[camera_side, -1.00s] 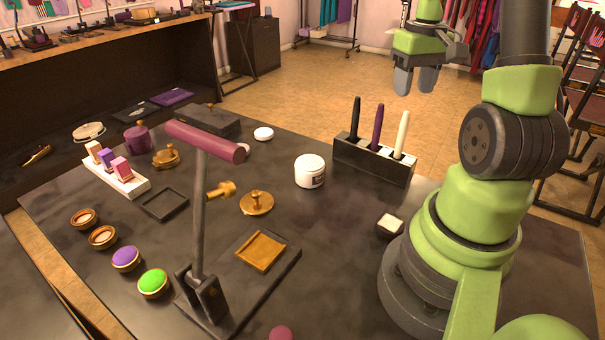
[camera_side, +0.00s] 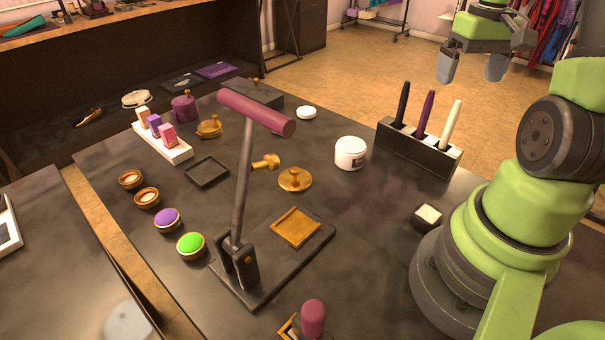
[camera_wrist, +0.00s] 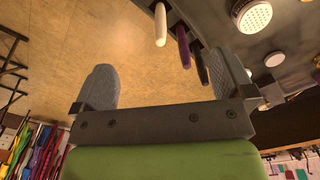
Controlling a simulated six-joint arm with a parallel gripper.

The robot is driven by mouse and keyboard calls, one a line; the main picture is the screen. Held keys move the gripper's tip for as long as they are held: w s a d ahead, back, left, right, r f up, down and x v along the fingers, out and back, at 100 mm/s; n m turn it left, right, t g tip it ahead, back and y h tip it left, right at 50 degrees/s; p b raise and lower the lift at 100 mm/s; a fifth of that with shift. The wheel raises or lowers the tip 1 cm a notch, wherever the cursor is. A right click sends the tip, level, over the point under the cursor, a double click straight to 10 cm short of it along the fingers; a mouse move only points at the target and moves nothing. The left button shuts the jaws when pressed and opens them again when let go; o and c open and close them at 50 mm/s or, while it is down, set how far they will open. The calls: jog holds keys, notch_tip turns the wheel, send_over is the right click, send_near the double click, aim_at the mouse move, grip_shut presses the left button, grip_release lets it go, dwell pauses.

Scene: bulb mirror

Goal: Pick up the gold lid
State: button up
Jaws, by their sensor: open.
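The gold lid (camera_side: 295,179), a round disc with a knob on top, lies on the dark table in the side view, behind the gold square plate of the press. A second gold knobbed piece (camera_side: 209,127) sits farther back left, and a small gold knob-shaped piece (camera_side: 265,162) is beside the press arm. My gripper (camera_side: 472,68) is open and empty, high up at the back right, well away from the gold lid. In the wrist view my gripper (camera_wrist: 168,80) shows both fingers apart with only floor between them. I cannot clearly make out the gold lid there.
The press (camera_side: 243,190) with a maroon handle stands tall left of the gold lid. A white jar (camera_side: 350,153) and a rack (camera_side: 440,158) of three upright sticks stand behind and right. Small bowls (camera_side: 190,245) line the left.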

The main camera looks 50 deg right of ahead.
notch_tip(320, 180, up, 5)
jog(key=m+t+h, duration=0.1)
jog(key=m+t, duration=0.2)
jog(key=m, duration=3)
send_over(295, 169)
jog(key=s, duration=0.3)
jog(key=shift+s+a+f+x, duration=0.25)
jog(key=shift+s+x, duration=0.4)
jog(key=shift+x, duration=2.55)
jog(key=shift+s+a+f+x, duration=0.15)
jog(key=shift+s+a+x, duration=0.35)
jog(key=shift+x, duration=2.75)
jog(key=shift+s+a+f+x, duration=0.2)
jog(key=shift+s+x, duration=0.55)
jog(key=shift+x, duration=5.3)
jog(key=shift+w+a+r, duration=0.1)
jog(key=shift+w+a, duration=0.05)
jog(key=c, duration=0.9)
